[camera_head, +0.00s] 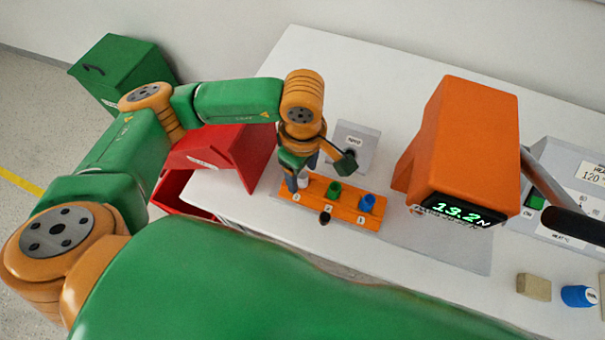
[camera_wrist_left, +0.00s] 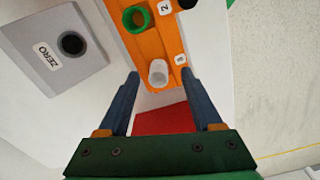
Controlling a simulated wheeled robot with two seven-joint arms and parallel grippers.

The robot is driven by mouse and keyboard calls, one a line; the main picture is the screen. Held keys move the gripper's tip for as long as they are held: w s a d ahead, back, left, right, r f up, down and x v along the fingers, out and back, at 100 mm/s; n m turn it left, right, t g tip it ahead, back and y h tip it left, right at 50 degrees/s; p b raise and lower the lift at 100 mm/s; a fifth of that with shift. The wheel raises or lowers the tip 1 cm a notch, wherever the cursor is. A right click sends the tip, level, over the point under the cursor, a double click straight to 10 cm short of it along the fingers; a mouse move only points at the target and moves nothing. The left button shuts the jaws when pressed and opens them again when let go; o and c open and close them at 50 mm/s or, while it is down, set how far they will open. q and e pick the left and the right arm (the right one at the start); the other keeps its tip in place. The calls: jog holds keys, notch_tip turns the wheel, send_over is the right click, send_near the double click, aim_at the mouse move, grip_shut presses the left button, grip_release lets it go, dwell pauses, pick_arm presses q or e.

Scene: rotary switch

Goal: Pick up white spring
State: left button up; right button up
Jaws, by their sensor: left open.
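The white spring (camera_wrist_left: 158,72) stands in the end slot of the orange holder (camera_wrist_left: 153,45), by the label 3, in the left wrist view. In the head view its white top (camera_head: 303,183) shows only partly, at the left end of the orange holder (camera_head: 345,212), with my gripper over it. My left gripper (camera_head: 297,180) points down there and is open. In the left wrist view its two blue-grey fingertips (camera_wrist_left: 160,75) lie on either side of the spring, with gaps. I cannot tell how far above it they are. My right gripper is out of view.
A green spring (camera_head: 334,191) and a blue spring (camera_head: 367,203) share the holder. The grey ZERO block (camera_head: 354,145) stands just behind. An orange force gauge (camera_head: 459,145) reading 13.2 N stands right. A red bin (camera_head: 225,150) is left. A beige block (camera_head: 534,287) lies front right.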

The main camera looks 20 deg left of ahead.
pick_arm(q)
jog(key=shift+w+f, duration=0.15)
jog(key=shift+f, duration=0.8)
grip_shut()
jog(key=shift+r, duration=0.15)
